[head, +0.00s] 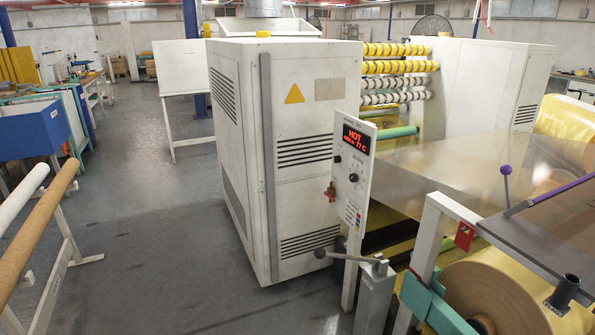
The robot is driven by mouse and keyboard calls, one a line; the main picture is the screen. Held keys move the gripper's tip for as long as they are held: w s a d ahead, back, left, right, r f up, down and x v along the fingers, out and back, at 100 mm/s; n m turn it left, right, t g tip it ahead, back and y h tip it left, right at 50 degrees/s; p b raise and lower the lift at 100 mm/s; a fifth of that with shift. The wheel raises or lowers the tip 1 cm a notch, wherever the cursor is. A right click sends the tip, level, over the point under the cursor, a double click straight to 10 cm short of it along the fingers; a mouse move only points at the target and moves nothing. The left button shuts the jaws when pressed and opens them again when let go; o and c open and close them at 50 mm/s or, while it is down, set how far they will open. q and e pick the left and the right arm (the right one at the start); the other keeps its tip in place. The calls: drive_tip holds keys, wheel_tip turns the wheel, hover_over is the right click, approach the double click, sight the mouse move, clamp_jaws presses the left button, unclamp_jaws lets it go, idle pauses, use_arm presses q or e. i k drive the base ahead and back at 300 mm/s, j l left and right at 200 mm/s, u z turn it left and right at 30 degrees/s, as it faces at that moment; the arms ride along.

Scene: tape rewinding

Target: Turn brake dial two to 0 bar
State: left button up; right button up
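Neither of my grippers shows in the head view. No dial here can be read as brake dial two, and no bar scale is legible. A white control panel (352,205) stands at the front right corner of a big white cabinet (293,170). Its red display (356,140) reads HOT and 77 C. Below the display are a black round dial (353,178) and a small dark knob (337,158); their settings are too small to read. A red and brass fitting (330,191) sits at the panel's left edge.
A grey lever (320,253) juts out low before the cabinet. A purple-knobbed lever (505,171) stands there. Cardboard and white rolls are at left; the grey floor (150,240) between is clear.

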sight(353, 177)
drive_tip(key=i+j+u, duration=0.4)
drive_tip(key=i, duration=0.4)
drive_tip(key=i+u, duration=0.4)
drive_tip(key=i, duration=0.45)
drive_tip(key=i+z, duration=0.4)
drive_tip(key=i+j+z, duration=0.2)
drive_tip(key=i+z, duration=0.2)
drive_tip(key=i+j+z, duration=0.55)
drive_tip(key=z, duration=0.2)
drive_tip(key=j, duration=0.1)
